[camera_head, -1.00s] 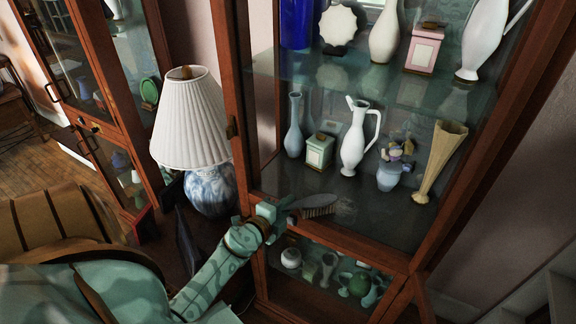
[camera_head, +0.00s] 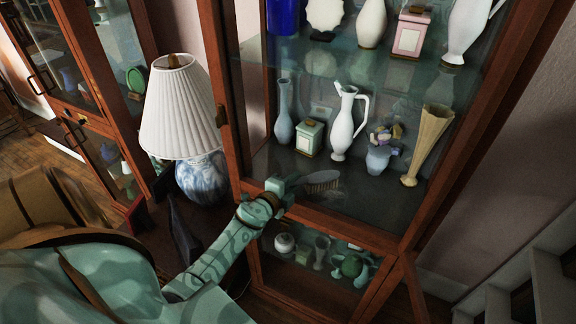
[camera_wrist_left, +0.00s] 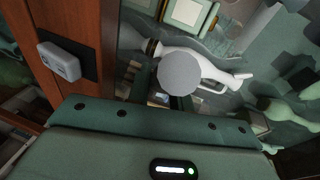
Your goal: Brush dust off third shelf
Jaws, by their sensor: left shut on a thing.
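My left gripper (camera_head: 281,190) is shut on a brush (camera_head: 321,181) by its handle end, at the front left of the cabinet's vase shelf (camera_head: 262,172). The brush head points right, over the shelf's front part; whether its bristles touch the glass, I cannot tell. Behind the brush stand a blue vase (camera_head: 284,112), a green box (camera_head: 309,138), a white pitcher (camera_head: 346,125), a pale vase with flowers (camera_head: 379,158) and a tan flared vase (camera_head: 428,143). The pitcher also shows in the left wrist view (camera_wrist_left: 210,70). Dust cannot be made out clearly. My right gripper is not in view.
The wooden cabinet frame (camera_head: 228,150) stands close left of the gripper. A lamp with a white shade (camera_head: 180,110) stands left of it. Upper and lower shelves hold more ornaments. A grey latch (camera_wrist_left: 60,62) sits on the wood in the left wrist view.

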